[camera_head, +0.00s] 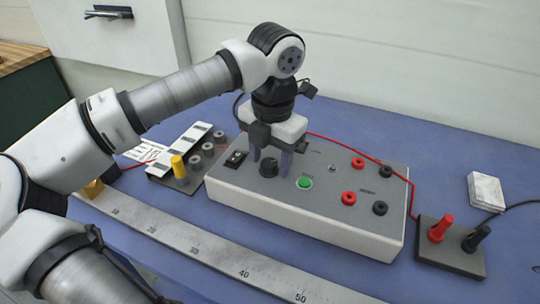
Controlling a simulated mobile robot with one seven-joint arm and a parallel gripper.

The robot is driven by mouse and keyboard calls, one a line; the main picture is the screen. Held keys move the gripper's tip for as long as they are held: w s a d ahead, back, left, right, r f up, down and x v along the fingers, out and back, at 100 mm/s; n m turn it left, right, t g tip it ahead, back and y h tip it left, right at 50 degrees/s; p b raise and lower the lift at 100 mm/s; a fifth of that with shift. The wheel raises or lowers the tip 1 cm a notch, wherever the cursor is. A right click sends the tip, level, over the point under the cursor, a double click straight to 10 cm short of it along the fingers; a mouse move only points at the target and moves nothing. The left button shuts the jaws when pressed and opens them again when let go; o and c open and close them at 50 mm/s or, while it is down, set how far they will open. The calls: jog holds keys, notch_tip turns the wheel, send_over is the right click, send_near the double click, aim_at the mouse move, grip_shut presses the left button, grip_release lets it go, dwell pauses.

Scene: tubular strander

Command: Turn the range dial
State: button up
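A light grey test box (311,224) sits on the blue bench. A black knob (268,168), which looks like the range dial, stands on the left part of its grey top, beside a green button (305,183). My gripper (270,158) points down over the box from behind the knob. Its two purplish fingers are apart, one to the left and one to the right of the knob in the picture. I cannot tell whether the fingers touch the knob or stand behind it. The dial's markings are too small to read.
A black switch (236,159) lies left of the knob; red and black sockets (348,198) are on the right. A red wire (374,154) arches behind the box. A steel ruler (215,252) runs in front. A probe block (450,257) stands right, a terminal block (184,178) left.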

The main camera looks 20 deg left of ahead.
aim_at(272, 164)
notch_tip(272, 164, up, 14)
jog(key=p, duration=0.8)
jog(key=shift+d, duration=0.3)
jog(key=shift+s+f, duration=0.15)
jog(key=shift+f, duration=0.05)
